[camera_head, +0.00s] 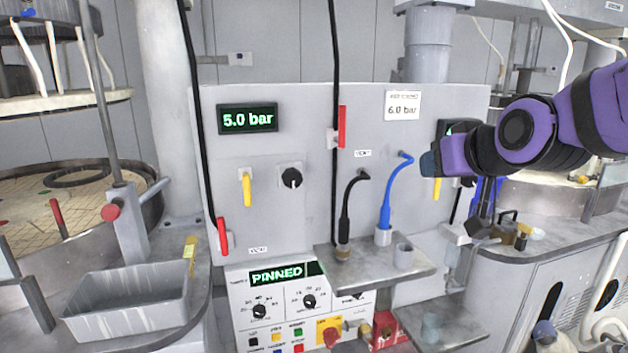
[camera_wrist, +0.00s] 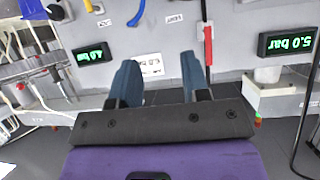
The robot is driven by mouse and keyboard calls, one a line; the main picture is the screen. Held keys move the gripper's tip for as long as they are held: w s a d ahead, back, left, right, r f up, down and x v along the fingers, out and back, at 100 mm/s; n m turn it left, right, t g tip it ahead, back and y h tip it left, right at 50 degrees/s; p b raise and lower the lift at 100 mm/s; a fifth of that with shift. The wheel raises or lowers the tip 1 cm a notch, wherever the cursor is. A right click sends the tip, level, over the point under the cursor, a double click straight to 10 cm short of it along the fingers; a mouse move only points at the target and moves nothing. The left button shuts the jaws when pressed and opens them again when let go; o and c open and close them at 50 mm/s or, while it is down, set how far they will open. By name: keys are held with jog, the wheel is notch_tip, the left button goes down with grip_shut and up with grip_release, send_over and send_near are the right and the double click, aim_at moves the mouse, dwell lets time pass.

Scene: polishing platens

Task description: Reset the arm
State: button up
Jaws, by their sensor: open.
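My purple arm reaches in from the right in the head view. My gripper (camera_head: 430,163) is in front of the right part of the grey panel (camera_head: 300,150), level with the blue hose. In the wrist view my gripper (camera_wrist: 160,75) shows two blue-grey fingers spread apart with nothing between them. The panel and a white label (camera_wrist: 150,66) show beyond the fingers. The wrist view is upside down, with the 5.0 bar display (camera_wrist: 287,42) at the right.
A display (camera_head: 248,118) reads 5.0 bar, and a label (camera_head: 402,105) reads 6.0 bar. A shelf (camera_head: 420,270) with a blue hose (camera_head: 388,205) and black hose (camera_head: 347,205) juts out. A grey tray (camera_head: 130,300) stands at left.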

jog(key=s+d+f+m+g+h, duration=0.1)
jog(key=s+d+f+g, duration=0.1)
jog(key=s, duration=0.8)
jog(key=s+d+f+m+g+h, duration=0.1)
jog(key=s+d+f+g, duration=0.1)
jog(key=s+d+g, duration=0.3)
jog(key=s+d, duration=0.2)
jog(key=s, duration=0.2)
jog(key=shift+s+d+h, duration=0.25)
jog(key=shift+s+h, duration=0.05)
jog(key=shift+s, duration=0.05)
